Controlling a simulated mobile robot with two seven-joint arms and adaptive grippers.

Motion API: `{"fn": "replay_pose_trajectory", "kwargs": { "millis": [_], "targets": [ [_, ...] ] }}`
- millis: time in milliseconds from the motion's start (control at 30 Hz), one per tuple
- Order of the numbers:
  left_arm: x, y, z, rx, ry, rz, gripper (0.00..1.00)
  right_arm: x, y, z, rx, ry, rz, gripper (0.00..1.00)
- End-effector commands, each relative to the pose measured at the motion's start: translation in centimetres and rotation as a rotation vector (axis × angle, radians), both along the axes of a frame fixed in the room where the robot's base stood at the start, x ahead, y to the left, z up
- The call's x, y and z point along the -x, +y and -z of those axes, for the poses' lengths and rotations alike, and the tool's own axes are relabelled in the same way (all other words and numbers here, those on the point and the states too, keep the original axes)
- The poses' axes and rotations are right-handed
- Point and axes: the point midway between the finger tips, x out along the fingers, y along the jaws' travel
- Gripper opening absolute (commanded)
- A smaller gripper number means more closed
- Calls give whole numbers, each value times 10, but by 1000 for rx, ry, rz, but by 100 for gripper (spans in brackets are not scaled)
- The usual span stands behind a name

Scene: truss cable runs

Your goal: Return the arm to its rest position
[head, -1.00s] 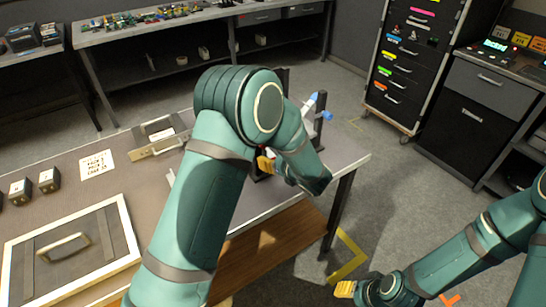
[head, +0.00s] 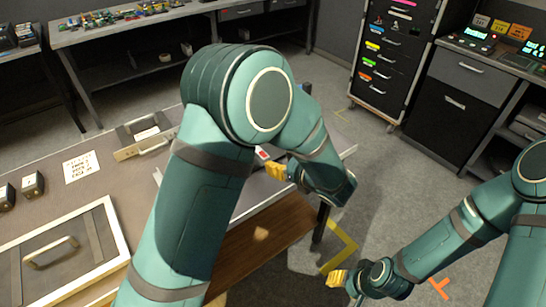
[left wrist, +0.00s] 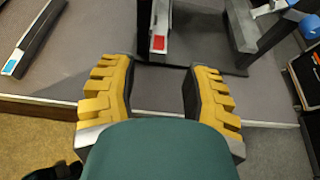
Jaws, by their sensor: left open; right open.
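My left arm comes up through the middle of the head view and bends down at the elbow. My left gripper (head: 276,172) has yellow fingers and hangs by the front right part of the workbench. In the left wrist view the left gripper (left wrist: 160,95) is open, with nothing between its fingers, near the bench's pale edge (left wrist: 265,122). My right gripper (head: 338,279) is low over the floor, clear of the bench. Its jaw gap is too small to make out well, but nothing shows held in it.
In the left wrist view, a red-labelled bar (left wrist: 160,20), a blue-labelled bar (left wrist: 38,38) and a dark stand (left wrist: 245,30) lie beyond the fingers. A framed panel with a handle (head: 112,225) lies on the bench.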

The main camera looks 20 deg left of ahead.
Motion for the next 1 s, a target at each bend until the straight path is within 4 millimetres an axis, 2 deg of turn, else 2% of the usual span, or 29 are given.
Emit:
{"fn": "replay_pose_trajectory", "kwargs": {
  "millis": [267,367,433,567,600,700,833,900,1000],
  "targets": [
    [6,-6,-3,2,3,-3,48,0,0,0,0,0,0,47],
    [12,-1,10,40,34,-29,48,0,0,0,0,0,0,47],
    [24,7,30,107,84,-77,48,0,0,0,0,0,0,47],
    [71,20,90,337,225,-258,48,0,0,0,0,0,0,47],
    [91,21,110,431,269,-339,48,0,0,0,0,0,0,47],
    [142,13,152,682,346,-584,48,0,0,0,0,0,0,47],
    [192,-12,184,994,355,-943,48,0,0,0,0,0,0,47],
    [208,-27,193,1148,313,-1151,48,0,0,0,0,0,0,47],
    [217,-43,201,1339,193,-1452,48,0,0,0,0,0,0,47]
  ]
}}
